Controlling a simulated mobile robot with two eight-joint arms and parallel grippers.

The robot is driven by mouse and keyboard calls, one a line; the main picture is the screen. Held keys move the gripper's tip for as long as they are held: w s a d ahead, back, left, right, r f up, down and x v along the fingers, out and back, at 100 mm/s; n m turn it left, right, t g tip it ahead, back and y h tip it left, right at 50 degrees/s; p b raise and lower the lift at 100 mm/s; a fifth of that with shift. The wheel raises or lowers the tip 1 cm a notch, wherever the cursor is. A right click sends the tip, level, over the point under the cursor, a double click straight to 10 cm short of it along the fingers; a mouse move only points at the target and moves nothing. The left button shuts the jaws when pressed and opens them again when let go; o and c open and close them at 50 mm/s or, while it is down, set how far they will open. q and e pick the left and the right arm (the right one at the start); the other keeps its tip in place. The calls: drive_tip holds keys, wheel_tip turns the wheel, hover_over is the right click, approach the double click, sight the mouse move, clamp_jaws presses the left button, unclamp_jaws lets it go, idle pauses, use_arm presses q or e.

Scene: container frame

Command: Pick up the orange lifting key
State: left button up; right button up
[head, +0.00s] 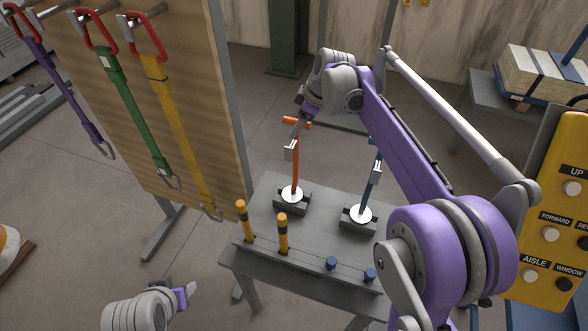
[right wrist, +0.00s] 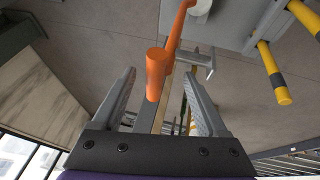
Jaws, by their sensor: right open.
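The orange lifting key (head: 295,178) stands upright in a grey holder with a white disc on the grey table. Its crossbar handle is at the top, and a small pale tag hangs on the shaft. My right gripper (head: 299,127) is at the handle, partly covering it. In the right wrist view, the orange key's handle (right wrist: 156,72) points towards the camera between the two spread fingers of the right gripper (right wrist: 161,85), with gaps visible on both sides. My left gripper (head: 186,294) is low at the bottom left, away from the table; its jaws are unclear.
A blue key (head: 374,181) stands in a second holder to the right, partly behind my right arm. Yellow-black posts (head: 282,232) and blue knobs (head: 331,263) line the table's front. A wooden board (head: 190,90) with hanging straps is left; a yellow control panel (head: 560,200) is right.

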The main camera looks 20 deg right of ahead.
drive_tip(key=shift+w+f, duration=0.15)
drive_tip(key=shift+f, duration=0.05)
clamp_jaws()
drive_tip(key=shift+r, duration=0.1)
idle(1.2)
